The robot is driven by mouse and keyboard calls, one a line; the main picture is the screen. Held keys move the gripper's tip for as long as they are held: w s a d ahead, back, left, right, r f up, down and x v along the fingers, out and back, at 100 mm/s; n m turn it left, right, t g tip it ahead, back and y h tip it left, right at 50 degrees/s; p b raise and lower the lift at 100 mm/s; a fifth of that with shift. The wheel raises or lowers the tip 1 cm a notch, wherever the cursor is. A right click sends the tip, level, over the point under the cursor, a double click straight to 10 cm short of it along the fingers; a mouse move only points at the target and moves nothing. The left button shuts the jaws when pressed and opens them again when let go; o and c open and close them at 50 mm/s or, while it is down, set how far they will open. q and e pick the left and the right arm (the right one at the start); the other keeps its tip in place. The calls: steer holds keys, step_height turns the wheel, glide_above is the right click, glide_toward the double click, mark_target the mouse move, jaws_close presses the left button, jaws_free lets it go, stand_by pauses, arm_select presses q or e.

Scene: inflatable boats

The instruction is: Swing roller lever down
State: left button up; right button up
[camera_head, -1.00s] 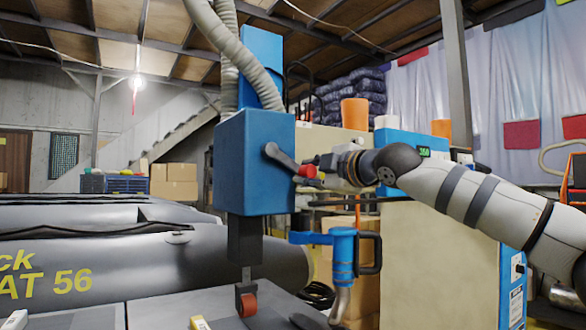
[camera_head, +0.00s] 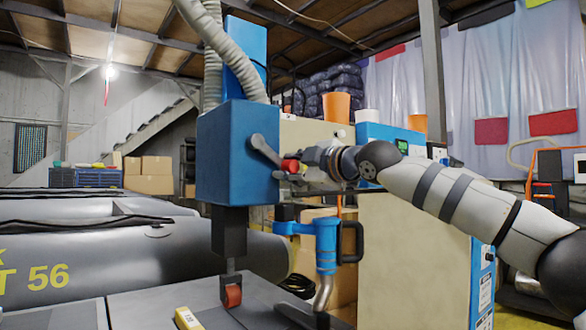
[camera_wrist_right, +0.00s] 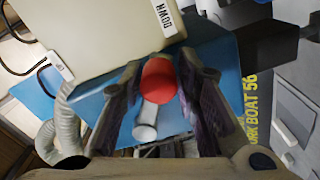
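The roller lever (camera_head: 266,151) is a grey arm on the side of a blue machine head (camera_head: 222,155). It slants down to the right and ends in a red knob (camera_head: 290,166). A small orange-red roller (camera_head: 232,296) hangs below the head, over the grey work surface. My right gripper (camera_head: 296,174) is at the knob. In the right wrist view the red knob (camera_wrist_right: 158,80) lies between the two fingers of the right gripper (camera_wrist_right: 160,85), with narrow gaps on both sides. The fingers look open around it. My left gripper is not in view.
A blue nozzle tool (camera_head: 326,245) with a black handle sits just below my right gripper. A beige cabinet (camera_head: 405,260) stands beneath my right arm. A grey inflatable boat (camera_head: 130,265) lies at the left. A yellow block (camera_head: 188,318) lies on the work surface.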

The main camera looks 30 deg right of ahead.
steer(key=shift+o, duration=0.6)
steer(key=shift+a, duration=0.1)
steer(key=s+d, duration=0.2)
steer(key=s, duration=0.9)
steer(key=shift+s+d, duration=0.25)
steer(key=shift+s, duration=0.15)
